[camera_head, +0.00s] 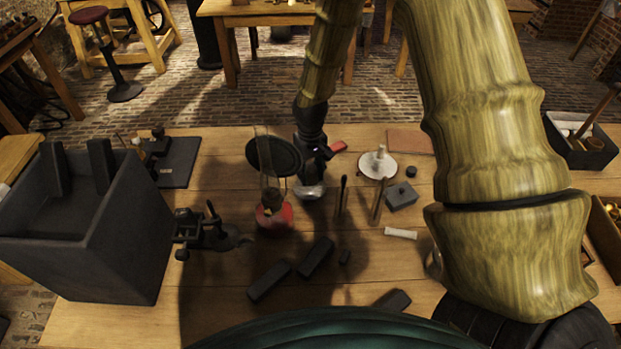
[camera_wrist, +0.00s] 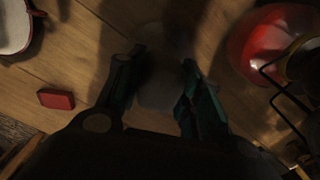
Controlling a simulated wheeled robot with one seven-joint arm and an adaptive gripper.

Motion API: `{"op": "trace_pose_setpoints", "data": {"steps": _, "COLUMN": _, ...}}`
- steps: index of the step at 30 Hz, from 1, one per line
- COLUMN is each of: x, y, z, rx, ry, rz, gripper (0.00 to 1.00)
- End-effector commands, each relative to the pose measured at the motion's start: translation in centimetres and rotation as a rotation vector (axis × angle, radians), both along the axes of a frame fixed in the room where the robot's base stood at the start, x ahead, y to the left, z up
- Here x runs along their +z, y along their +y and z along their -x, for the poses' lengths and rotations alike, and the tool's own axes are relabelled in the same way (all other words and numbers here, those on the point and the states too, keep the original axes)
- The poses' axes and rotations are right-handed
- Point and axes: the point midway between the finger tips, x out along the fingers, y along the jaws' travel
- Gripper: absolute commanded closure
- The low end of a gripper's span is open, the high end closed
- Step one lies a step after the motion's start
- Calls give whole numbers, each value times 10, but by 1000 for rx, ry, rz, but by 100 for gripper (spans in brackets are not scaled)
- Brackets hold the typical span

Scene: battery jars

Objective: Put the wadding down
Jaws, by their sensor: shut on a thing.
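My gripper (camera_head: 312,176) points down over the middle of the table, behind and right of the red-based lamp (camera_head: 273,216). It is shut on a pale, soft-looking lump (camera_head: 311,191), which I take to be the wadding. The lump is low, close to the tabletop; I cannot tell whether it touches the wood. In the wrist view, the two fingers (camera_wrist: 162,62) stand either side of the wadding (camera_wrist: 157,92), which is dim and in shadow. The lamp's red base (camera_wrist: 258,45) shows at the upper right there.
A small red block (camera_head: 338,147) and a white dish (camera_head: 372,170) lie right of my gripper. Two thin upright rods (camera_head: 342,197) and a grey box (camera_head: 401,196) stand nearby. A white roll (camera_head: 400,233) lies farther right. A large grey tank (camera_head: 90,255) stands left.

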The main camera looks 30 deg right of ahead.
Motion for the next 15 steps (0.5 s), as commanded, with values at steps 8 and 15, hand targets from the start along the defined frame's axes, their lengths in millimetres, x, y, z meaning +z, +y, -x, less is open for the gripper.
{"op": "trace_pose_setpoints", "data": {"steps": 8, "x": -28, "y": 0, "z": 1, "rx": 0, "ry": 3, "rz": 0, "gripper": 90}}
{"op": "trace_pose_setpoints", "data": {"steps": 15, "x": -37, "y": 0, "z": 0, "rx": 0, "ry": 0, "rz": 0, "gripper": 90}}
